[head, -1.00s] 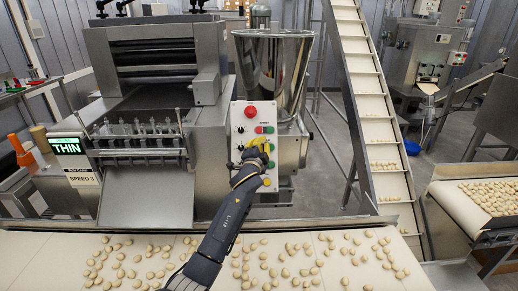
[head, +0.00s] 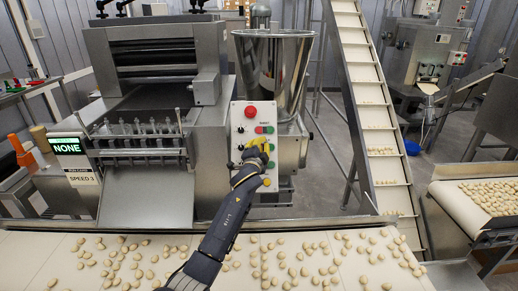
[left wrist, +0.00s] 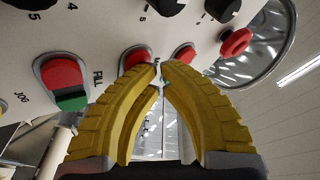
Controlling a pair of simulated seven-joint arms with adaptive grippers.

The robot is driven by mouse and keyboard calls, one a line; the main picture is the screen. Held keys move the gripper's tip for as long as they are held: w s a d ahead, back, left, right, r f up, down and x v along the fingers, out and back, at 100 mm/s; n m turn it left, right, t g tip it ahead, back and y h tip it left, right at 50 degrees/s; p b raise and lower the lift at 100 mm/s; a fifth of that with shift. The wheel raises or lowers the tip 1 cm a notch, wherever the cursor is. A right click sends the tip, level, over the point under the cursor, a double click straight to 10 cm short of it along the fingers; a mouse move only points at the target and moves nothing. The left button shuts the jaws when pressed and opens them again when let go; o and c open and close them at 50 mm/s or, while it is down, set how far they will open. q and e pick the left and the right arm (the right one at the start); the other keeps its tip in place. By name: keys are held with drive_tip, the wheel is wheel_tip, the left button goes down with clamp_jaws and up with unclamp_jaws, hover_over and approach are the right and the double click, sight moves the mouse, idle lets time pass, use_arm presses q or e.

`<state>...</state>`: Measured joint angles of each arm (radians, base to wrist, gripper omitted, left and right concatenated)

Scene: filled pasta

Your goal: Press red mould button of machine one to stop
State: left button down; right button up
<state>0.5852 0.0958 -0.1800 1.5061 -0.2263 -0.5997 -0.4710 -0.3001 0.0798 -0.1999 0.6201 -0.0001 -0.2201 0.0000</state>
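The white control panel of the machine (head: 240,172) stands in front of the steel hopper. My left gripper (head: 262,143) is at its middle, with yellow fingers over part of the button column. In the left wrist view the fingers (left wrist: 160,68) come together at their tips with nothing held between them. The tips are beside a red button (left wrist: 136,57) whose label is mostly hidden, showing only what looks like an M. Whether they touch it I cannot tell. A red-and-green button pair marked FILL (left wrist: 62,82) is to the left. My right gripper is not in view.
A red mushroom button (head: 251,111) tops the panel. A green-lit display (head: 67,146) reads NONE, above a SPEED 3 sign. A pale conveyor (head: 35,255) with many dough pieces runs below my left arm. An inclined conveyor (head: 362,72) rises at right.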

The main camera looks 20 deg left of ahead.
use_arm(q)
drive_tip(key=shift+s, duration=0.1)
drive_tip(key=shift+s+d+r, duration=0.2)
drive_tip(key=shift+s+r, duration=0.25)
drive_tip(key=shift+s, duration=0.1)
drive_tip(key=shift+s, duration=0.1)
drive_tip(key=shift+s+d+r, duration=0.25)
drive_tip(key=shift+s+r, duration=0.2)
drive_tip(key=shift+s, duration=0.2)
drive_tip(key=shift+s+d+r, duration=0.2)
drive_tip(key=shift+s+r, duration=0.2)
drive_tip(key=shift+s, duration=0.25)
drive_tip(key=shift+s+d+r, duration=0.25)
drive_tip(key=shift+s+r, duration=0.2)
drive_tip(key=shift+s, duration=0.2)
